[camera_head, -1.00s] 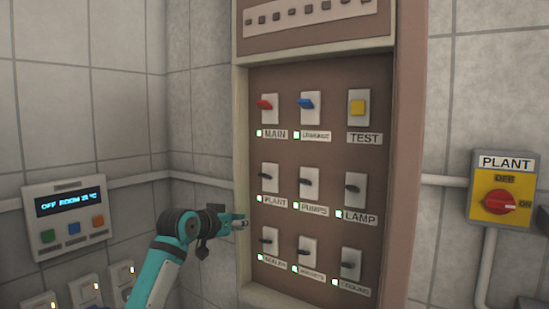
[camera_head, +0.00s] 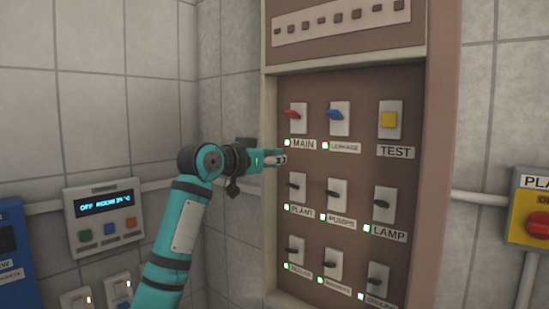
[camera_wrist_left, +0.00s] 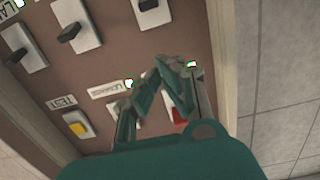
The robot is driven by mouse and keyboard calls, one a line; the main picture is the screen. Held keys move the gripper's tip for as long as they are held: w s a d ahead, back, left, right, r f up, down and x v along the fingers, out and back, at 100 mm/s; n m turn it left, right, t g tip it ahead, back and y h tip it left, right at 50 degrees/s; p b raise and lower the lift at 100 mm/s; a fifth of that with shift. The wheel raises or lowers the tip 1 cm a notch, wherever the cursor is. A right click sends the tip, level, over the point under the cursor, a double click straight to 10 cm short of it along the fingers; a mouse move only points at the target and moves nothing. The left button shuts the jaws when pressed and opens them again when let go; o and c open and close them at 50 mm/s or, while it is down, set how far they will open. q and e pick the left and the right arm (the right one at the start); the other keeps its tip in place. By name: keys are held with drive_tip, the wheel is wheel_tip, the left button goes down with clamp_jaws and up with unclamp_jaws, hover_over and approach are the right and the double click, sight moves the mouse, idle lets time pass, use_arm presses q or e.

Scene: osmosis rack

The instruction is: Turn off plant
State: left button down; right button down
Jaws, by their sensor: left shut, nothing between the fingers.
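The breaker panel (camera_head: 350,180) has a switch labelled PLANT (camera_head: 297,188) with a dark lever and a lit green lamp beside its label. At the far right edge, a yellow box marked PLANT holds a red rotary knob (camera_head: 539,224) and is cut off by the picture edge. My left gripper (camera_head: 284,160) is shut and empty, just below the MAIN label and above the PLANT switch. In the wrist view the closed fingers (camera_wrist_left: 160,80) cover part of the panel, with the red MAIN lever (camera_wrist_left: 180,117) partly hidden behind them. My right gripper is not in view.
The red MAIN lever (camera_head: 292,114), blue LEAKAGE lever (camera_head: 335,114) and yellow TEST button (camera_head: 389,119) sit in the top row. Several other switches fill the lower rows. A room display unit (camera_head: 104,215) hangs on the left wall. The panel's raised frame borders its left side.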

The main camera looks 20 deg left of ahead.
sight(302, 156)
use_arm(q)
drive_tip(key=p+x, duration=0.2)
drive_tip(key=x, duration=0.1)
drive_tip(key=p+x, duration=0.1)
drive_tip(key=x, duration=0.3)
drive_tip(key=shift+r+p, duration=0.2)
drive_tip(key=shift+p, duration=0.15)
drive_tip(key=shift+s+a+f+p, duration=0.15)
drive_tip(key=shift+f+p, duration=0.25)
drive_tip(key=shift+f, duration=0.6)
drive_tip(key=shift+s+a+f+p, duration=0.15)
drive_tip(key=shift+s+f+p, duration=0.15)
drive_tip(key=shift+f, duration=0.15)
drive_tip(key=shift+s+a+f+p, duration=0.2)
drive_tip(key=shift+s+f, duration=0.1)
drive_tip(key=shift+f, duration=0.2)
drive_tip(key=shift+d+f, duration=0.1)
drive_tip(key=shift+d, duration=0.05)
